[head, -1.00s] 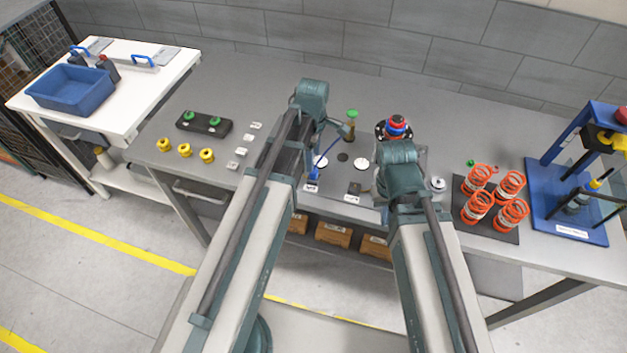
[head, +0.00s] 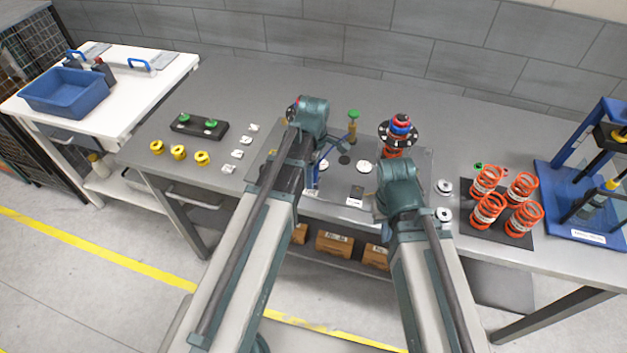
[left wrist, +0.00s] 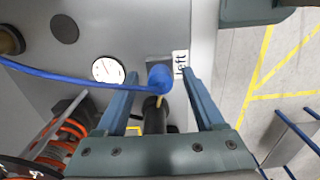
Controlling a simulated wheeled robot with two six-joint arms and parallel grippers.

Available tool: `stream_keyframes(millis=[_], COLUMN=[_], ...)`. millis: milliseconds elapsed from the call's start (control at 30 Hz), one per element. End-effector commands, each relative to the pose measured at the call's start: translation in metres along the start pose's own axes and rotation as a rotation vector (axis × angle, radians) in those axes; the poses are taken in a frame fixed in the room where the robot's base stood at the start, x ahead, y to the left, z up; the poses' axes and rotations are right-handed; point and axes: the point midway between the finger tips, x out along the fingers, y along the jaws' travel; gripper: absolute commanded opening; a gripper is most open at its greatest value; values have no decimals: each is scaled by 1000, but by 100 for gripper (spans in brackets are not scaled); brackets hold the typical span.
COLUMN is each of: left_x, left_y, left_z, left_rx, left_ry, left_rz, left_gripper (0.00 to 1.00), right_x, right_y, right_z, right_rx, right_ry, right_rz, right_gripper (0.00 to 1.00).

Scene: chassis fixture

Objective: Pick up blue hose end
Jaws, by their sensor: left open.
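The blue hose (left wrist: 70,75) runs in from the left in the left wrist view and ends in a round blue hose end (left wrist: 160,77). The hose end is by a small grey block (left wrist: 157,62) beside a white label reading "left" (left wrist: 181,63). My left gripper (left wrist: 162,80) is open, its two blue fingers on either side of the hose end; I cannot tell whether they touch it.
A spring with a red and blue top (head: 399,127) stands on the fixture plate (head: 420,160). A green-topped post (head: 353,125) is close to my left arm. Several orange springs (head: 488,210) and a blue press (head: 570,225) are right. Yellow parts (head: 178,152) lie left.

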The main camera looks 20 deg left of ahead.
Motion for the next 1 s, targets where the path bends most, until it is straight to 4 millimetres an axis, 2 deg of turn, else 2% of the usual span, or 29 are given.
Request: stream_keyframes(millis=[133, 167, 533, 867, 1000], left_x=[-1, -1, -1, -2, -8], left_y=[0, 0, 0, 0, 0], left_z=[0, 0, 0, 0, -3], left_rx=[0, 0, 0, 0, 0], left_ry=[0, 0, 0, 0, 0], left_rz=[0, 0, 0, 0, 0], left_gripper=[70, 67, 0, 0, 0], right_x=[-1, -1, -1, -2, -8], right_y=[0, 0, 0, 0, 1], right_z=[0, 0, 0, 0, 0], right_rx=[0, 0, 0, 0, 0], right_ry=[0, 0, 0, 0, 0], right_rz=[0, 0, 0, 0, 0], right_gripper=[0, 0, 0, 0, 0])
